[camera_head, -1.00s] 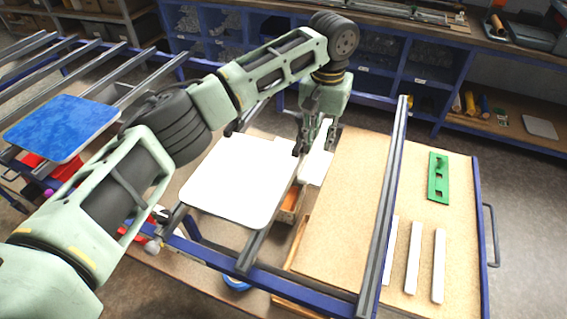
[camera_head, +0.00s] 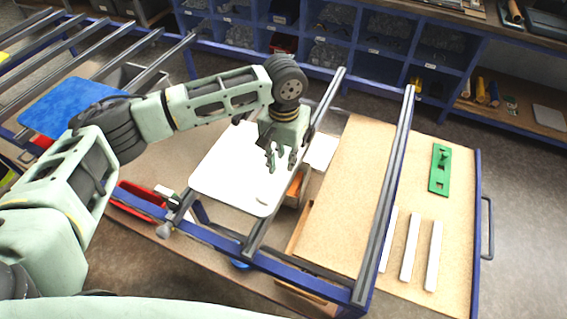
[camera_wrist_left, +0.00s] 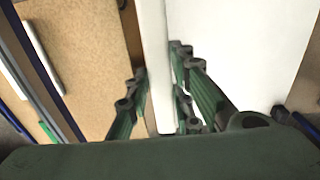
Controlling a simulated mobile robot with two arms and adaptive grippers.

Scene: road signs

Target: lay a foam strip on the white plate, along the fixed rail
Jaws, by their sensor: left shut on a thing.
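The white plate (camera_head: 225,165) lies flat across grey rails left of centre. My left gripper (camera_head: 281,160) points down at the plate's right edge. In the left wrist view its fingers (camera_wrist_left: 160,90) are shut on a long white foam strip (camera_wrist_left: 155,40), with the plate (camera_wrist_left: 235,50) beside it. In the head view the strip's near end (camera_head: 262,198) shows pale over the plate; I cannot tell whether it touches. A grey fixed rail (camera_head: 396,175) runs right of the plate on the blue frame. My right gripper is not in view.
Several white strips (camera_head: 410,246) lie on the brown board (camera_head: 345,200) at the right, near a green slotted piece (camera_head: 439,170). A blue plate (camera_head: 70,105) lies on rails at the left. A red bin (camera_head: 140,198) sits below the frame.

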